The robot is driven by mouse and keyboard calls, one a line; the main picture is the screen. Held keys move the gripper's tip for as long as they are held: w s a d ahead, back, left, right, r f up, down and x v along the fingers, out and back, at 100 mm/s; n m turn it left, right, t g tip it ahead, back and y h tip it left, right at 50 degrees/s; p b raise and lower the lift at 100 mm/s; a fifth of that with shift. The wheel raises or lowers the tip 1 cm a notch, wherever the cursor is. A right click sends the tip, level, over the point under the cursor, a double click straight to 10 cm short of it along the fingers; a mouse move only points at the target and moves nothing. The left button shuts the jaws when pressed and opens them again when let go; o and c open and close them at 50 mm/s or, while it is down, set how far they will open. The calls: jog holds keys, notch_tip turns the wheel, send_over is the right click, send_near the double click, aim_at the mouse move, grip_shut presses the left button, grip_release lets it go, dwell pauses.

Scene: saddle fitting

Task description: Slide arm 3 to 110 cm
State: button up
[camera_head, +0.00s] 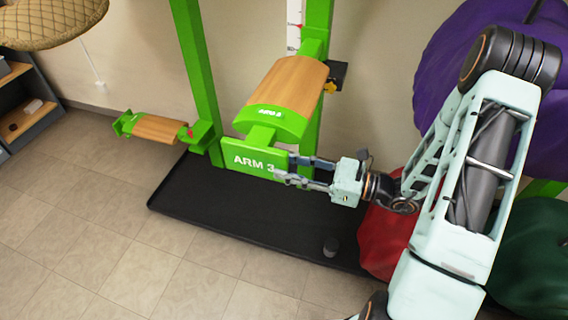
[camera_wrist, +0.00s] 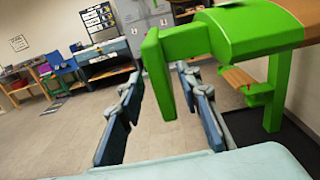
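Arm 3 (camera_head: 285,95) is a green bracket with a wooden top, mounted on a green upright post (camera_head: 318,30). Its green front plate (camera_head: 247,158) reads "ARM 3". A white scale strip (camera_head: 294,25) with red marks runs beside the post; its numbers are too small to read surely. A black block with a yellow part (camera_head: 333,78) sits on the post's right side. My gripper (camera_head: 290,169) is open at the plate's right edge. In the wrist view the plate (camera_wrist: 158,75) shows between the two spread fingers; I cannot tell whether they touch it.
A lower green and wood arm (camera_head: 158,129) stands out at left from another green post (camera_head: 195,70). A black base tray (camera_head: 190,195) lies below, with a small dark knob (camera_head: 330,246) on it. Red (camera_head: 385,240), purple (camera_head: 425,80) and dark green (camera_head: 535,250) bulky shapes crowd the right.

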jog(key=shift+w+a, duration=0.2)
jog(key=shift+a, duration=0.5)
grip_shut()
